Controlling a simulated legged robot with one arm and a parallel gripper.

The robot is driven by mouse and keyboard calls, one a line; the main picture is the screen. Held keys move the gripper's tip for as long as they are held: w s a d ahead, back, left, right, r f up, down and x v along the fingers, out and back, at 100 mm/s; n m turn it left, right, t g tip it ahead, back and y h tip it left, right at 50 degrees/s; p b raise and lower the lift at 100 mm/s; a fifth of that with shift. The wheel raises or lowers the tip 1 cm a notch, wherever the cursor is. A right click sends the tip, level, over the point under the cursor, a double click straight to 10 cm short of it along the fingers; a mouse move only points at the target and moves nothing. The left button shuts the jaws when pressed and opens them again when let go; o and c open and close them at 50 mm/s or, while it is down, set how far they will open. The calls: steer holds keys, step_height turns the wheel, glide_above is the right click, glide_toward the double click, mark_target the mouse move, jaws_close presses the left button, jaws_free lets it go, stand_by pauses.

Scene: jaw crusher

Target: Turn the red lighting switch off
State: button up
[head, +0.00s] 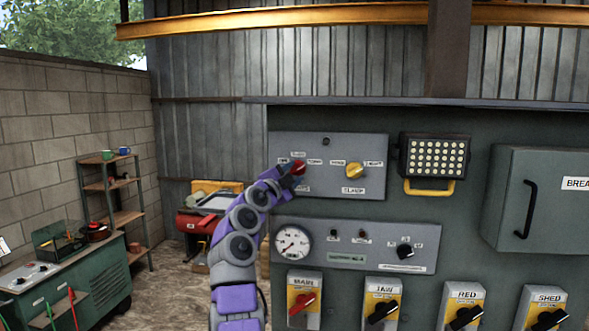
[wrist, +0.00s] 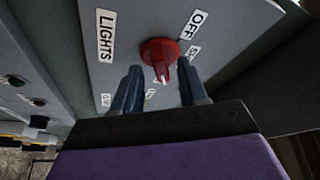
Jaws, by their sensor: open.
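The red rotary switch (head: 299,167) sits on the upper grey panel (head: 325,150). In the wrist view the red knob (wrist: 158,50) is close, beside labels reading LIGHTS (wrist: 105,36) and OFF (wrist: 196,24). Its pointer with a white mark is toward the bottom of the picture, not at OFF. My gripper (wrist: 160,68) is open, with one blue finger on each side of the knob's pointer; I cannot tell whether they touch it. In the head view my gripper (head: 287,172) is at the red knob and partly covers the panel there.
A yellow knob (head: 354,170) is right of the red one. Below are a gauge (head: 292,243) and a black selector (head: 404,251). Lower switches include MAIN (head: 303,300) and one labelled RED (head: 464,306). A floodlight (head: 435,157) and grey box (head: 548,200) are at the right.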

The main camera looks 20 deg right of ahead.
steer(key=shift+p+x, duration=0.35)
steer(key=shift+x, duration=0.65)
steer(key=shift+a, duration=0.1)
jaws_close()
